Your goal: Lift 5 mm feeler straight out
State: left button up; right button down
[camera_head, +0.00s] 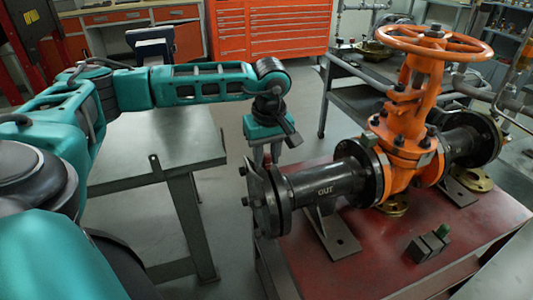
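The orange gate valve (411,125) stands upright on a red-topped bench, with a dark pipe spool marked "OUT" (325,183) on its left side. My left gripper (266,160) points down just above the flange (270,203) at the spool's left end. A small reddish piece (267,158) shows between its fingers. It may be the feeler's top, but the rest is hidden at the flange, and I cannot tell whether the fingers grip it. Dark blocks (427,246), one with a green knob (444,230), sit on the bench. My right gripper is out of view.
The red bench top (385,262) has free room in front of the spool. A grey metal table (150,150) stands at the left under my arm. A dark cart (350,95) and orange drawer cabinet (270,27) are behind. The orange handwheel (435,42) rises high.

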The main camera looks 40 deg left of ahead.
pick_arm(q)
grip_shut()
jog(key=shift+r, duration=0.1)
jog(key=shift+r, duration=0.1)
jog(key=shift+r+p, duration=2.6)
jog(key=shift+r, duration=0.75)
